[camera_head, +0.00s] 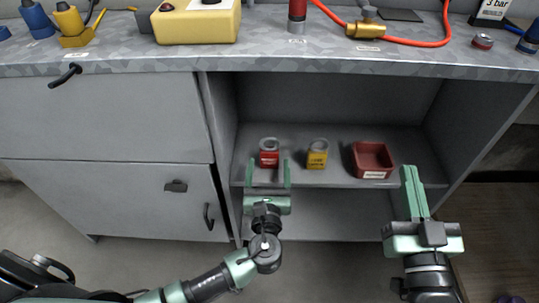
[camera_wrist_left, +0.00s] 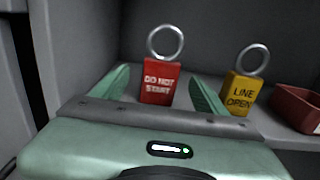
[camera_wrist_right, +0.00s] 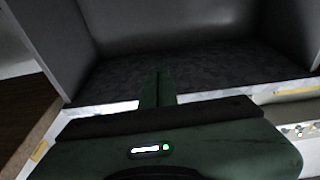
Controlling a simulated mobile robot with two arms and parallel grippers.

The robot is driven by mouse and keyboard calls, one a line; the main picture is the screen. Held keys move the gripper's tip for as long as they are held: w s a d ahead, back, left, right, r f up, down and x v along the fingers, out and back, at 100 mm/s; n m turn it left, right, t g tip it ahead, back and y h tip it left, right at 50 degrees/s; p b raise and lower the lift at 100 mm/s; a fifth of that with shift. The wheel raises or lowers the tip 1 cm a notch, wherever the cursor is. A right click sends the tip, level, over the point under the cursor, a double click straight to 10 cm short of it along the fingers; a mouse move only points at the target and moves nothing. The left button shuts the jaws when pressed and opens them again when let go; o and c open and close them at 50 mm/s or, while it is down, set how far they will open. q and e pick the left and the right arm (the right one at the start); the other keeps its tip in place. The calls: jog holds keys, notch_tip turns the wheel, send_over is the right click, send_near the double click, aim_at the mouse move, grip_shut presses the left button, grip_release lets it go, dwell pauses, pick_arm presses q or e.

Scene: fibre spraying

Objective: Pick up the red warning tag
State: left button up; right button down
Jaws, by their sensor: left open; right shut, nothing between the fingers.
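The red warning tag (camera_head: 269,157) stands on the open shelf under the counter, with a metal ring at its top. In the left wrist view the red tag (camera_wrist_left: 160,82) reads "DO NOT START". My left gripper (camera_head: 269,172) is open in front of the shelf, its fingers pointing in at the red tag. In the left wrist view the tag shows between the two fingers (camera_wrist_left: 162,92); I cannot tell whether they reach around it. My right gripper (camera_head: 410,180) is shut and empty, in front of the right part of the shelf unit.
A yellow "LINE OPEN" tag (camera_head: 317,157) with a ring stands right of the red tag. A red bin (camera_head: 372,160) sits further right. Closed grey cabinet fronts (camera_head: 110,120) flank the shelf on the left. The counter edge (camera_head: 300,63) overhangs above.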

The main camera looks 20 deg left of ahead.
aim_at(269, 158)
pick_arm(q)
jog(key=b+x, duration=0.1)
jog(key=x, duration=0.4)
jog(key=shift+w+f+b, duration=0.1)
jog(key=shift+b, duration=0.3)
jog(key=c, duration=1.5)
pick_arm(e)
jog(key=s+r+t+y, duration=0.1)
jog(key=s+r+t, duration=0.2)
jog(key=r+t, duration=0.2)
notch_tip(269, 158, up, 3)
jog(key=shift+s+f+y, duration=0.2)
jog(key=shift+y, duration=0.2)
jog(key=shift+w+a, duration=0.1)
